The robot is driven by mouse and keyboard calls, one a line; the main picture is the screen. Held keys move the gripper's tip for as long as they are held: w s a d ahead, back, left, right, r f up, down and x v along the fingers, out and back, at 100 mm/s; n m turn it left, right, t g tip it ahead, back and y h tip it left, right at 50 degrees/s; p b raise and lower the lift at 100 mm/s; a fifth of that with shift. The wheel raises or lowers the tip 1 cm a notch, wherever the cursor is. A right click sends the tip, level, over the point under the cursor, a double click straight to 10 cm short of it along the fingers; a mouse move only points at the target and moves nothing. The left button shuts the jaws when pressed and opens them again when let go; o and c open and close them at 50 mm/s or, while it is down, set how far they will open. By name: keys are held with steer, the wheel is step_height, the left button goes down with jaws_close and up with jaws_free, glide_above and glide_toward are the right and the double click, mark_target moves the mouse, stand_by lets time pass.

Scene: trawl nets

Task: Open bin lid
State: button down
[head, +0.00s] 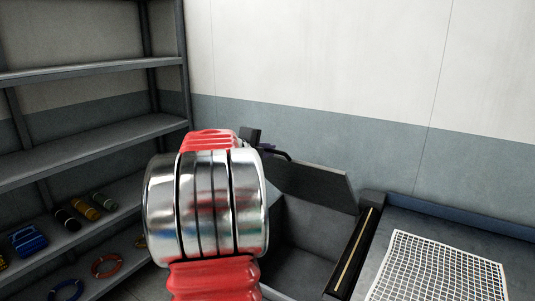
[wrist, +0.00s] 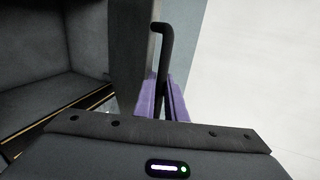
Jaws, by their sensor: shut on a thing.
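The bin (head: 305,235) stands beyond my arm, and I see into its dark grey interior from above. Its lid (head: 312,182) stands raised at the back, tilted up near the wall. In the wrist view the lid (wrist: 128,60) is seen almost edge-on, with the bin's inside (wrist: 45,50) to its left. My gripper (wrist: 169,95) has purple fingers shut on the black lid handle (wrist: 163,45). In the head view my red and silver arm hides most of the gripper; only a little purple shows near the lid's upper left corner.
A grey shelf unit (head: 95,150) stands at left, with rolls, a blue item and rings on its lower boards. A worktop (head: 400,215) with a white net sheet (head: 440,270) adjoins the bin at right. The wall (head: 330,120) is close behind.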

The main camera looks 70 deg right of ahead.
steer(key=shift+f, duration=0.2)
steer(key=c, duration=1.8)
jaws_free()
steer(key=shift+w+r, duration=0.1)
steer(key=v, duration=1.3)
steer(key=shift+a, duration=0.35)
steer(key=shift+c, duration=0.7)
